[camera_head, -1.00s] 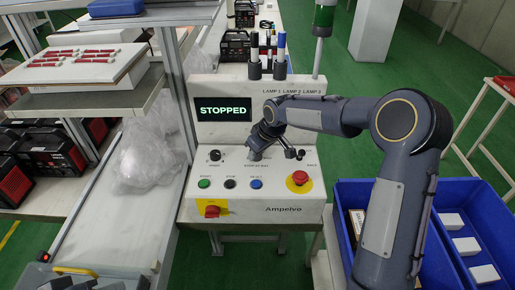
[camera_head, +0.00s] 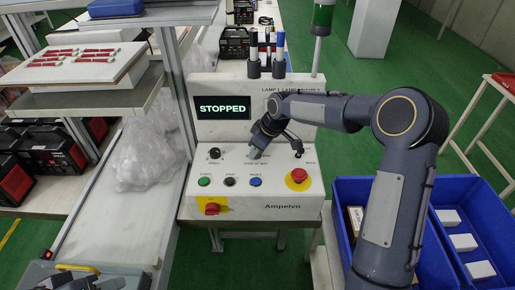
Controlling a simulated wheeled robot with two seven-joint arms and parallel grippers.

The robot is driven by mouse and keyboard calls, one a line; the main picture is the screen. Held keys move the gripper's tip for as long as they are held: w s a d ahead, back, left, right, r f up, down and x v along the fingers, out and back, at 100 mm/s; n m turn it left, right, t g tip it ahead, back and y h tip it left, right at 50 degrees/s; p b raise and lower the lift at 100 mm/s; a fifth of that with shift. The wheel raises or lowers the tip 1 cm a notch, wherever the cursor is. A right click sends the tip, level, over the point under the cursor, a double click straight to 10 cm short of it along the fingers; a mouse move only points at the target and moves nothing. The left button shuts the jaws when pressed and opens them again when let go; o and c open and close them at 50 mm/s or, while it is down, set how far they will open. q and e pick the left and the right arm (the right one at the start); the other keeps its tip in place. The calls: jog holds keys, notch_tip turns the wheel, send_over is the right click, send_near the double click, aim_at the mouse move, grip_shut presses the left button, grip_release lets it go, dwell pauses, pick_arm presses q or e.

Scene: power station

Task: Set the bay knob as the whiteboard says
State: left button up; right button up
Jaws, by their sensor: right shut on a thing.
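The grey-white control panel (camera_head: 210,165) marked "Ampelvo" stands in the middle, and its screen (camera_head: 222,107) reads "STOPPED". My right gripper (camera_head: 255,153) comes down on the panel's sloped face from the upper right. It is shut on the bay knob, which sits above a small label and is mostly hidden by the fingers. The knob's pointer direction cannot be read. Another black knob (camera_head: 214,153) is to its left, and a dark part (camera_head: 298,153) shows to its right. No whiteboard and no left gripper show.
Below the knobs are a green button (camera_head: 204,182), a black button (camera_head: 230,182), a blue button (camera_head: 256,182) and a red emergency stop (camera_head: 299,175). A red switch (camera_head: 212,209) is on the front. Blue bins (camera_head: 345,215) stand at right, shelving (camera_head: 100,92) at left.

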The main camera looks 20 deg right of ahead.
jog(key=o, duration=1)
jog(key=shift+c, duration=0.2)
jog(key=v, duration=0.8)
jog(key=shift+b, duration=0.4)
jog(key=shift+w, duration=0.1)
